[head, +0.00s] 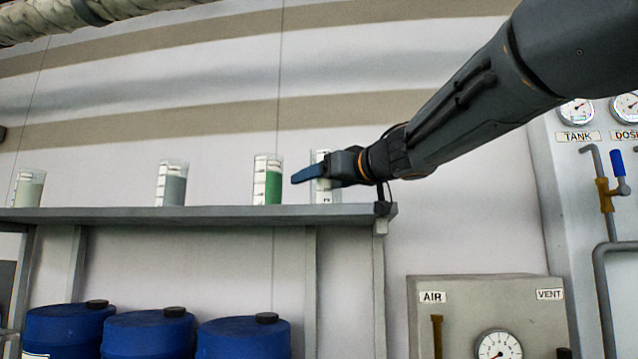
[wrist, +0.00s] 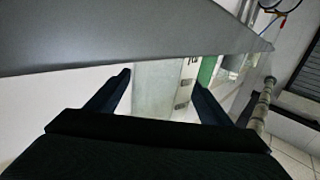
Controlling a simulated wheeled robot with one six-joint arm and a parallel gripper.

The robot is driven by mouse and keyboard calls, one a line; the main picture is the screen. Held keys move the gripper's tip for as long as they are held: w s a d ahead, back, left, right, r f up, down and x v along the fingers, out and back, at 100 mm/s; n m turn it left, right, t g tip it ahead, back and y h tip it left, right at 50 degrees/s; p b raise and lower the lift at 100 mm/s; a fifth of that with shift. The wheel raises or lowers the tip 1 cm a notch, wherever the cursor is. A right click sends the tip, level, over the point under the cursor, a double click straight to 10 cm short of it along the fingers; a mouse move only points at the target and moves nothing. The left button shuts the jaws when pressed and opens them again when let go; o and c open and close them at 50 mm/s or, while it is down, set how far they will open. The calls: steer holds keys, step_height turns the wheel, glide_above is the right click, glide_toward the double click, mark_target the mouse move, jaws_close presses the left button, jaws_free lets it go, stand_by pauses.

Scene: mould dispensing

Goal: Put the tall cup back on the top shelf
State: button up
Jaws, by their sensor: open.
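A tall clear cup (head: 326,194) with dark markings stands upright near the right end of the top shelf (head: 200,214). My gripper (head: 308,173) crosses in front of it in the head view and hides its middle. In the wrist view, my gripper (wrist: 161,80) is open, with one dark blue finger to each side of the pale cup (wrist: 155,88). A gap shows beside the cup, and I see no firm grip on it. The cup's contents are hard to make out.
A green-filled cup (head: 267,182) stands just left of the gripper, with a grey-filled cup (head: 171,186) and a pale green one (head: 28,189) farther left. Blue drums (head: 243,340) stand below. A gauge box (head: 455,320) is at the lower right.

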steer(key=v, duration=1)
steer(key=shift+r+b, duration=0.1)
steer(key=shift+b, duration=0.25)
steer(key=shift+s+d+p, duration=0.1)
steer(key=shift+p, duration=0.9)
steer(key=s+p, duration=0.1)
steer(key=p, duration=0.2)
steer(key=shift+s+d, duration=0.15)
steer(key=shift+d, duration=0.25)
steer(key=shift+p, duration=0.3)
